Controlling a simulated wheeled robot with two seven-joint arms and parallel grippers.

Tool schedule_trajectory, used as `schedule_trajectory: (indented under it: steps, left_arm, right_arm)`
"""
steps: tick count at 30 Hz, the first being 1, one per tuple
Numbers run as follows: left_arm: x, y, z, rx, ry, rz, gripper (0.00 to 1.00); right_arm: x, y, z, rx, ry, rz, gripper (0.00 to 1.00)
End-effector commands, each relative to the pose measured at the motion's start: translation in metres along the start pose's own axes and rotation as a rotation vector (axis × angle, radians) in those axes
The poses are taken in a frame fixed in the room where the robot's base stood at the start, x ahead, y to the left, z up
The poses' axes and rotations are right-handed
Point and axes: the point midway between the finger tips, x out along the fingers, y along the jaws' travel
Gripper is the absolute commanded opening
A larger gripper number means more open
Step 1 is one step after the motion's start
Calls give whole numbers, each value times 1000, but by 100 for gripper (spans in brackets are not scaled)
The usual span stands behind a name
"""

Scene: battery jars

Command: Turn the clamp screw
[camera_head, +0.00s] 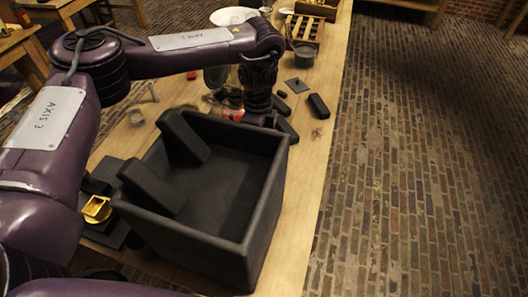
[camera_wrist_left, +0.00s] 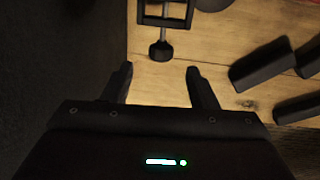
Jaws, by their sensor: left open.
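The black clamp (camera_wrist_left: 150,18) shows at the top of the left wrist view, partly cut off by the edge. Its clamp screw (camera_wrist_left: 162,38) points down toward me and ends in a dark round knob (camera_wrist_left: 161,51). My left gripper (camera_wrist_left: 159,76) is open and empty. Its two fingertips lie just short of the knob, one on each side of its line, apart from it. In the head view my left arm reaches over to the far side of the black box, where the box hides the fingers. I cannot make out the screw there. My right gripper is not in view.
The large open black box (camera_head: 232,200) holds two tilted dark blocks (camera_head: 150,187) and stands close to the left gripper. Several dark blocks (camera_wrist_left: 262,64) lie to the right in the wrist view. A wooden rack (camera_head: 303,30) stands farther back. The table's right edge borders a brick floor.

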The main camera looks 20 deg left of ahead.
Motion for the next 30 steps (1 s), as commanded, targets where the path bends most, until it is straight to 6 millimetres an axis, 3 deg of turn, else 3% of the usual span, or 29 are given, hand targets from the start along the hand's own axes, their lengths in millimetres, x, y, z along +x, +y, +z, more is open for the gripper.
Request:
schedule_trajectory:
  steps: [3,10,22,30]
  left_arm:
    - [24,1,0,1,3,4,53]
    - [55,0,-1,3,3,0,53]
    - [63,-1,-1,3,3,-3,53]
    - [63,-1,-1,4,3,-3,18]
  right_arm:
    - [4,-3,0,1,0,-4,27]
    - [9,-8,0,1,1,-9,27]
    - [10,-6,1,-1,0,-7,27]
    - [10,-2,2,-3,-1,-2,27]
